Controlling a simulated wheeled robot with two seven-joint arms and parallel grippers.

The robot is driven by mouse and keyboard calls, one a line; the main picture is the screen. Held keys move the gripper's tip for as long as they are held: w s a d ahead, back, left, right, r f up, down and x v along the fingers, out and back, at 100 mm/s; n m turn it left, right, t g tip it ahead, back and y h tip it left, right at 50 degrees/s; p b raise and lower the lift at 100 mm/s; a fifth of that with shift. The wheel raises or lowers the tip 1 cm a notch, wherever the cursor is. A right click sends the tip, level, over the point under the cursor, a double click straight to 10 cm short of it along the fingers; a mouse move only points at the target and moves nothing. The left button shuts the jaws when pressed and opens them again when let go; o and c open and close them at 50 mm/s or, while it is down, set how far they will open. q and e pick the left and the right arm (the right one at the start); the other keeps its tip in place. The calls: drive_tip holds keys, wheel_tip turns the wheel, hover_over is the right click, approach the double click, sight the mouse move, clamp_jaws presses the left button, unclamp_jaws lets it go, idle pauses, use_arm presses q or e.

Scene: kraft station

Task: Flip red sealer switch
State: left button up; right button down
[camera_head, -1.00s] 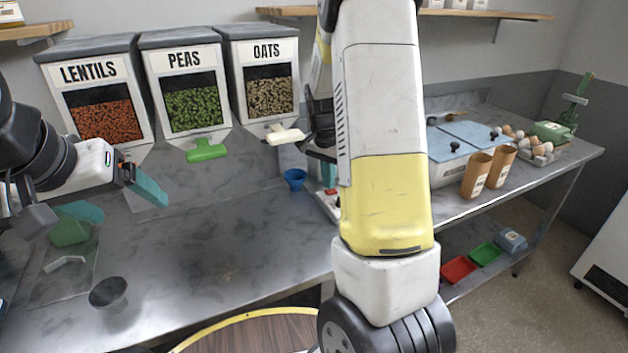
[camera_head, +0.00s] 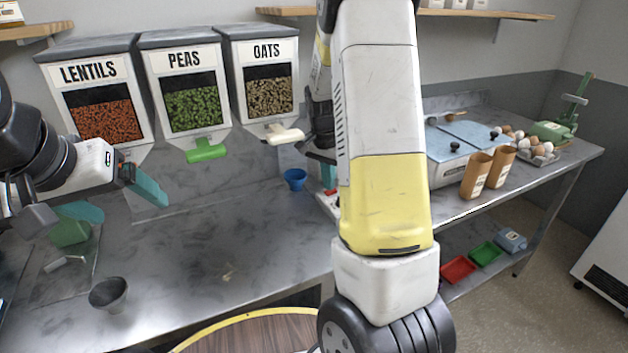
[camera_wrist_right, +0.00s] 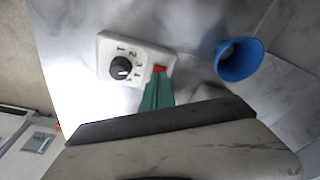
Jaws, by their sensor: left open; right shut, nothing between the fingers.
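The red sealer switch (camera_wrist_right: 158,69) sits on a white control panel (camera_wrist_right: 108,45) beside a black numbered dial (camera_wrist_right: 121,68) in the right wrist view. My right gripper (camera_wrist_right: 157,90) is shut and empty, its teal fingertips at the switch, touching it or very close; I cannot tell which. In the head view a bit of the red switch (camera_head: 331,191) and the panel's edge (camera_head: 325,204) show past my right arm, which hides most of the sealer. My left gripper (camera_head: 134,208) is open and empty above the left part of the counter.
A blue funnel cup (camera_head: 294,179) stands near the sealer; it also shows in the right wrist view (camera_wrist_right: 238,60). Dispensers of lentils, peas (camera_head: 193,108) and oats line the back wall. A grey cup (camera_head: 108,294) stands at front left. The middle counter is clear.

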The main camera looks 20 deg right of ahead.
wheel_tip(320, 180, up, 6)
drive_tip(key=shift+r, duration=0.2)
idle(0.4)
idle(0.4)
